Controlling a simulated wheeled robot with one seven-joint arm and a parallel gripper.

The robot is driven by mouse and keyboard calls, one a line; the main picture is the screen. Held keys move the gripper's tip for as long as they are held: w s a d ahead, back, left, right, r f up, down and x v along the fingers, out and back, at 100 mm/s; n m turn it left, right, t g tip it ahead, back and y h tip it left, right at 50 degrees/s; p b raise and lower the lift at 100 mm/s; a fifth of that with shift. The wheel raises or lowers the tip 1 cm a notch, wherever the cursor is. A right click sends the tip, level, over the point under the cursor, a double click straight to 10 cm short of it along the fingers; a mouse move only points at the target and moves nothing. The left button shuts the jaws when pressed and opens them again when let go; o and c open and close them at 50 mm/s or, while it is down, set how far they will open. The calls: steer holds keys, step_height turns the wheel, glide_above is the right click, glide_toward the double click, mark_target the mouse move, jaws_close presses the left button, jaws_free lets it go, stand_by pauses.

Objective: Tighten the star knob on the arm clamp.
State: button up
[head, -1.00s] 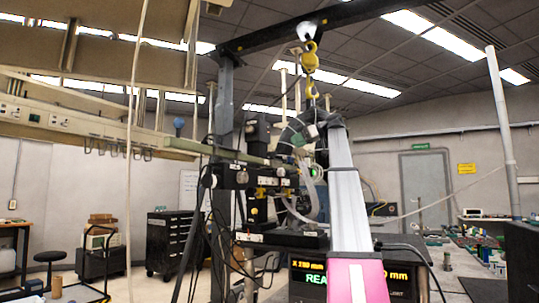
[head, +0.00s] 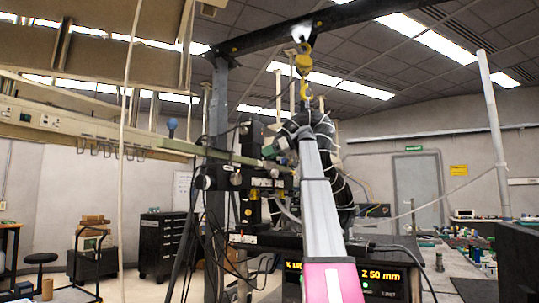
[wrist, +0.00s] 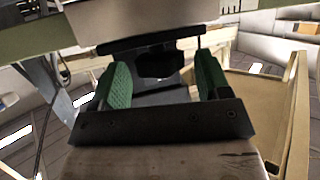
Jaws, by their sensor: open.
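In the wrist view my gripper (wrist: 160,82) is open, with its two green pads apart. A dark, lobed knob (wrist: 160,64), which looks like the star knob, shows between and just beyond the pads, under a dark bar. I cannot tell whether the pads touch it. In the head view my gripper (head: 275,150) is beside the right end of a pale green horizontal arm (head: 215,153). That arm passes through a black clamp assembly (head: 235,178) on a stand. The star knob is hidden or too small to pick out there.
A yellow hoist hook (head: 304,62) hangs above my arm from a dark beam (head: 290,30). Cables hang beside the stand. A display panel (head: 380,279) stands below. A cluttered bench (head: 455,262) is at right, and a black drawer cabinet (head: 163,245) at left.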

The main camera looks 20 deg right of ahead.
steer(key=c, duration=0.9)
steer(key=shift+s+h, duration=0.1)
steer(key=shift+h, duration=0.2)
steer(key=m+t, duration=0.1)
steer(key=m+t+h, duration=0.1)
steer(key=m+t, duration=0.1)
steer(key=shift+s+a+f+h, duration=0.1)
steer(key=shift+s+a+h, duration=0.15)
steer(key=shift+h, duration=0.15)
steer(key=m+t+h, duration=0.1)
steer(key=m+h, duration=0.2)
steer(key=m+t+h, duration=0.1)
steer(key=shift+s+a+t+h, duration=0.1)
steer(key=shift+a+t+h, duration=0.2)
steer(key=m+h, duration=0.4)
steer(key=shift+a+t, duration=0.3)
steer(key=shift+t, duration=0.1)
steer(key=shift+a+m+g+h, duration=0.2)
steer(key=shift+m+g+h, duration=0.3)
steer(key=shift+m+h, duration=1.8)
steer(key=shift+h, duration=0.3)
